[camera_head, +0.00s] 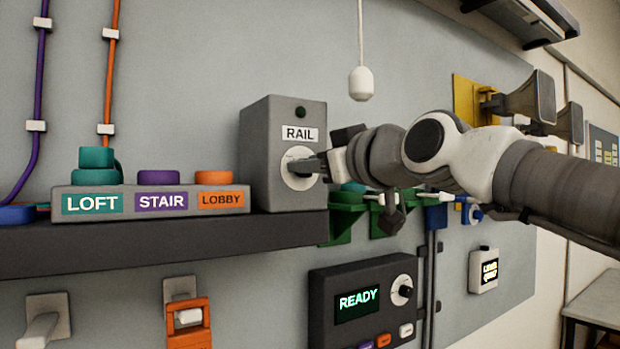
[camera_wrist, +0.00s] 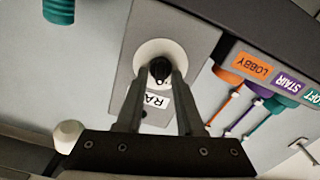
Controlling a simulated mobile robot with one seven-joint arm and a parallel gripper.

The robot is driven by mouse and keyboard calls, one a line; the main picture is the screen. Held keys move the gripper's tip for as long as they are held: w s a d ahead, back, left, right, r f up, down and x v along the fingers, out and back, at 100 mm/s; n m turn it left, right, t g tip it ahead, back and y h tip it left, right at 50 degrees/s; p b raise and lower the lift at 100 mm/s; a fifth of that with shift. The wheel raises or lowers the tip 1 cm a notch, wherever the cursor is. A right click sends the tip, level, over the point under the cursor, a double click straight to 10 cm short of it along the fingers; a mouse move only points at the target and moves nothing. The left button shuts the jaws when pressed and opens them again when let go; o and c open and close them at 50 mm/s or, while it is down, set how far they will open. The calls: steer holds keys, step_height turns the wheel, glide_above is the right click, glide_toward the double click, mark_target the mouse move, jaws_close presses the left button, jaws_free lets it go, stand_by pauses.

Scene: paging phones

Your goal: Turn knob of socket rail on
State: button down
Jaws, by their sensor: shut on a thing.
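The socket rail unit is a grey box (camera_head: 262,150) labelled RAIL on the dark shelf. A round white dial with a black knob (camera_wrist: 158,70) sits on its front. The small lamp (camera_head: 301,112) above the label looks dark. My gripper (camera_head: 322,163) reaches in from the right, with its fingertips at the dial. In the wrist view my gripper (camera_wrist: 160,78) has its two fingers on either side of the black knob, shut on it. In the head view the fingers hide most of the knob.
Left of the box, a strip (camera_head: 130,202) with LOFT, STAIR and LOBBY plugs stands on the shelf (camera_head: 130,245). A READY panel (camera_head: 365,300) is below right. A white pull cord (camera_head: 361,84) hangs just above my gripper. Green brackets (camera_head: 345,217) sit under my wrist.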

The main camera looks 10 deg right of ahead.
steer(key=m+b, duration=0.1)
steer(key=m, duration=0.3)
steer(key=m+b, duration=0.1)
steer(key=m, duration=0.3)
steer(key=m+b, duration=0.2)
steer(key=m, duration=0.2)
steer(key=shift+w+d+f, duration=0.1)
steer(key=shift+w+d, duration=0.05)
steer(key=shift+d, duration=0.2)
stand_by(0.4)
steer(key=c, duration=0.5)
jaws_free()
steer(key=shift+c, duration=0.2)
steer(key=b+v, duration=0.1)
steer(key=v, duration=1.6)
steer(key=shift+s+b, duration=0.2)
steer(key=shift+b, duration=0.1)
